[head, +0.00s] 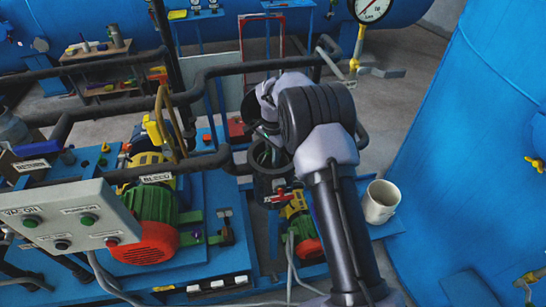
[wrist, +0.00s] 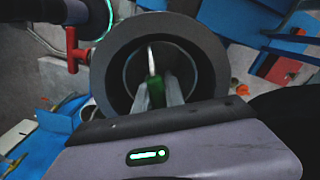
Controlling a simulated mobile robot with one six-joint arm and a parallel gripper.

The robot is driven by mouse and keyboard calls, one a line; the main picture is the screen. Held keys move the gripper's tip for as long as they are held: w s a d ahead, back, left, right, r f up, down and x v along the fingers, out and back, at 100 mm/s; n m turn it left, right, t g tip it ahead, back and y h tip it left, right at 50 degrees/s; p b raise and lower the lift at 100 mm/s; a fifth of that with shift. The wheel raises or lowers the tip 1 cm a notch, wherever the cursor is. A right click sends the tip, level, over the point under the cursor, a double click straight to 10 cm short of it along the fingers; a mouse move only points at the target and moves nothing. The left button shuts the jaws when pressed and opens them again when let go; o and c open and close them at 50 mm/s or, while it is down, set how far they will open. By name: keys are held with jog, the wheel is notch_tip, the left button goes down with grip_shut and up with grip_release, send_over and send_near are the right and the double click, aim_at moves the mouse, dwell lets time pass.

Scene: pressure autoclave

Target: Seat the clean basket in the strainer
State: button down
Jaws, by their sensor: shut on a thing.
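The strainer (head: 268,185) is a dark, open-topped round housing left of my forearm. In the wrist view its thick grey rim (wrist: 104,78) surrounds the opening. My gripper (wrist: 157,88) points down into the opening, its fingers shut on a green grip with a pale upright strip. I take this as the handle of the clean basket (wrist: 156,94). The basket's body is mostly hidden by the fingers and the dark interior, so I cannot tell how deep it sits or whether it touches the bottom. In the head view the fingers are partly hidden by the strainer and my wrist.
A cream cylindrical container (head: 380,202) stands on a blue ledge to the right. A green pump motor (head: 152,205) and a control box (head: 68,222) are at left. Dark pipes pass behind the strainer. A red valve handle (wrist: 76,50) is close beside the rim.

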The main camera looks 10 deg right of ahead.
jog(key=shift+f, duration=0.35)
jog(key=c, duration=1.3)
grip_release()
notch_tip(320, 180, up, 17)
jog(key=shift+r+p, duration=0.2)
jog(key=shift+p, duration=0.5)
